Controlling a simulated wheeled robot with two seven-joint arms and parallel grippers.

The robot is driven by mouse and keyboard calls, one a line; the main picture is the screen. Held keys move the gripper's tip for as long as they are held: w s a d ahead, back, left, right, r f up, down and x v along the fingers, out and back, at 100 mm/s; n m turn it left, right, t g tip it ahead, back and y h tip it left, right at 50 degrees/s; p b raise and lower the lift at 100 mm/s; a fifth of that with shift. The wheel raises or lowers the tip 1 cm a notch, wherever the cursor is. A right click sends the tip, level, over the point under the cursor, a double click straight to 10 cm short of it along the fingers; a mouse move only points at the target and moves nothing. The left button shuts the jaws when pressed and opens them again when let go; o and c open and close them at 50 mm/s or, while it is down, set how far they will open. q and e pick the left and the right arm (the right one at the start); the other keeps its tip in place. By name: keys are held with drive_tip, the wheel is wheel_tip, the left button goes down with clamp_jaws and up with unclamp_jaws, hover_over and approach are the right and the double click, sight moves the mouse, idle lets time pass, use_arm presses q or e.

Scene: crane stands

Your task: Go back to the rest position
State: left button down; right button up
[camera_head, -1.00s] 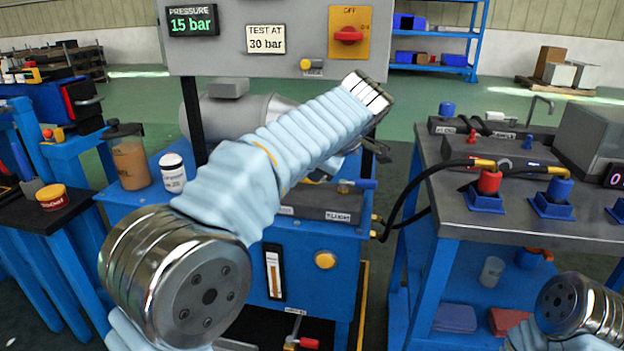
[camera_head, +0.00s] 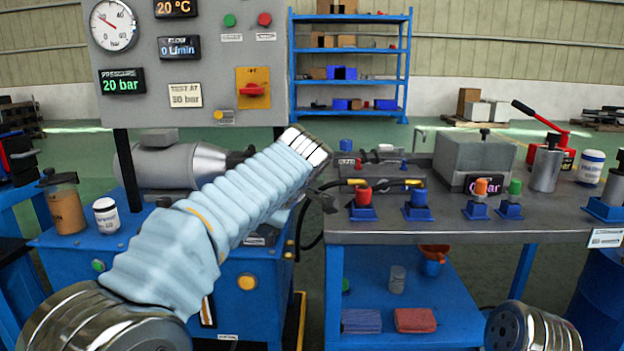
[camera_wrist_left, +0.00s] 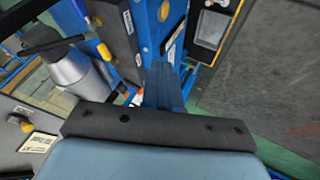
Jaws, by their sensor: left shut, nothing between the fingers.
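My left arm, in a light blue sleeve, reaches up from the lower left in the head view. My left gripper (camera_head: 326,196) shows only as a small dark part beyond the metal wrist, in front of the gap between the blue pump stand and the grey-topped bench. In the left wrist view the left gripper (camera_wrist_left: 162,82) is shut and empty, with its fingers together above the blue stand. Of my right arm only a metal joint shows at the lower right; the right gripper is out of view.
A grey control panel (camera_head: 200,60) with gauge and red switch stands behind my left arm. The bench (camera_head: 450,215) at right carries red, blue, orange and green fittings, a grey box (camera_head: 475,155) and a red-handled pump (camera_head: 550,140). Blue shelves (camera_head: 350,85) stand at the back.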

use_arm(q)
drive_tip(key=w+f+m+g+h, duration=0.1)
drive_tip(key=w+f+m, duration=0.15)
drive_tip(key=f, duration=0.65)
drive_tip(key=w+f+m+g+h, duration=0.1)
drive_tip(key=f+m, duration=0.2)
drive_tip(key=f, duration=0.6)
drive_tip(key=s+a+f+m+g+h, duration=0.1)
drive_tip(key=s+f+m+g+h, duration=0.2)
drive_tip(key=f, duration=1.4)
drive_tip(key=s+a+f+m+h+p, duration=0.15)
drive_tip(key=s+f+m, duration=0.25)
drive_tip(key=s+f, duration=0.7)
drive_tip(key=s+f+m+h, duration=0.1)
drive_tip(key=s+f, duration=0.2)
drive_tip(key=s, duration=0.5)
drive_tip(key=s+f+m+h, duration=0.1)
drive_tip(key=s+f, duration=0.3)
drive_tip(key=s, duration=0.4)
drive_tip(key=shift+s+a+f, duration=0.2)
drive_tip(key=shift+a+f, duration=0.05)
drive_tip(key=shift+a, duration=0.1)
